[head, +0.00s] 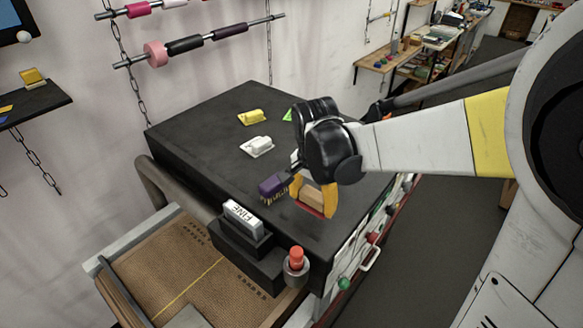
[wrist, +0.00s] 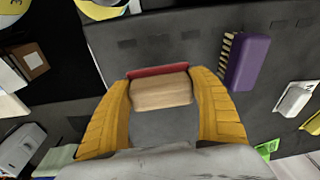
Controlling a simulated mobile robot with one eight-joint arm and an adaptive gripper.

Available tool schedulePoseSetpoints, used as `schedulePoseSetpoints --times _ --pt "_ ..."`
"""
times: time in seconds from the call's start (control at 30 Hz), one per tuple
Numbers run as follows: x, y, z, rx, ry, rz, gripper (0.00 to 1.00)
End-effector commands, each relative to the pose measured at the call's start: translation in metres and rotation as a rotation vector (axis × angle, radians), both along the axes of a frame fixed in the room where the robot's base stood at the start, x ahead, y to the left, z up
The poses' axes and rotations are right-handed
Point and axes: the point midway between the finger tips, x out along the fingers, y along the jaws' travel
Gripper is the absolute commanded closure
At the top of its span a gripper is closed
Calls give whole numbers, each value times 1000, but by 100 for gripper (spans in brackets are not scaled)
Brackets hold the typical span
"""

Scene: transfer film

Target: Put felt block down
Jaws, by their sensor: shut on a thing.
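The felt block (head: 312,197) is a tan wooden block with a red felt face. My gripper (head: 313,190) has its yellow fingers on both sides of it, shut on it, near the front right part of the black table (head: 205,135). The red face points down in the head view. In the wrist view the block (wrist: 160,93) sits between the two fingers, with the red strip along its far edge. I cannot tell whether the felt touches the tabletop.
A purple brush (head: 271,186) with bristles lies just left of my gripper. A white block (head: 257,146) and a yellow one (head: 251,117) lie farther back. A block marked FINE (head: 242,217) and a red-topped knob (head: 297,258) stand at the front edge. The back left tabletop is clear.

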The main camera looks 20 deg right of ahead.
Motion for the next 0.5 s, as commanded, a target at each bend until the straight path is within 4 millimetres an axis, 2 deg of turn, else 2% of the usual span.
schedulePoseSetpoints --times 0.2,0.5 --pt "0 0 -32 0 0 0 68" --pt "0 0 -36 0 0 0 68"
